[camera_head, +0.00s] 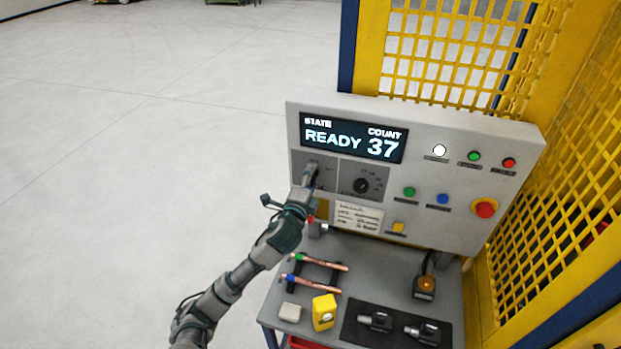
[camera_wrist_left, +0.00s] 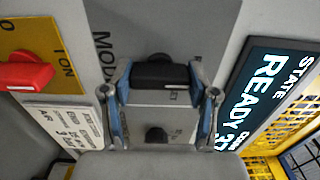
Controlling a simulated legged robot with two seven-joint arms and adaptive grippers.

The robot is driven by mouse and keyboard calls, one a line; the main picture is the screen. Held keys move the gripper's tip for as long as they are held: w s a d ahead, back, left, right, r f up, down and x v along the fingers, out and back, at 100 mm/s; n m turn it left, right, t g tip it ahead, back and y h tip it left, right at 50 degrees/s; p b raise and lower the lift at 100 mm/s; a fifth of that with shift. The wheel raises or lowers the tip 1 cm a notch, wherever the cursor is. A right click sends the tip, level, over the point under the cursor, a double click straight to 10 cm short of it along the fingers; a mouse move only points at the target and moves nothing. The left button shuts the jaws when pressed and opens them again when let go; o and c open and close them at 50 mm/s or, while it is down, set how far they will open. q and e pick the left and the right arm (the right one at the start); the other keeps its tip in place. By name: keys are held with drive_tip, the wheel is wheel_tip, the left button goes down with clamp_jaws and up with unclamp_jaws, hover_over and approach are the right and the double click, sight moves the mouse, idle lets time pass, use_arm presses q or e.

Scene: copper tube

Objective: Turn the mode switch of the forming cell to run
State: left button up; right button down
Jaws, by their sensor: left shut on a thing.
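The mode switch (camera_wrist_left: 160,72) is a black knob on a grey plate of the forming cell's panel (camera_head: 470,140), with part of its "MODE" label showing in the left wrist view. My left gripper (camera_head: 311,174) reaches the panel just below the display, and its hand hides most of the switch in the head view. In the left wrist view the blue-edged fingers of my left gripper (camera_wrist_left: 160,82) are shut on the knob from both sides. The display (camera_head: 353,137) reads READY and COUNT 37. My right gripper is not in view.
A second black dial (camera_head: 361,185) sits right beside the mode switch. A red switch (camera_wrist_left: 25,75) on a yellow plate lies below it. Buttons and a red emergency stop (camera_head: 484,208) are farther right. Copper tubes (camera_head: 320,262) and a yellow block (camera_head: 324,312) lie on the bench.

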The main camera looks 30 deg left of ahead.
use_arm(q)
drive_tip(key=shift+f, duration=0.4)
drive_tip(key=o, duration=1.2)
drive_tip(key=shift+c, duration=0.2)
drive_tip(key=shift+w+r, duration=0.1)
drive_tip(key=shift+w, duration=0.05)
drive_tip(key=shift+r, duration=0.1)
drive_tip(key=v, duration=1.2)
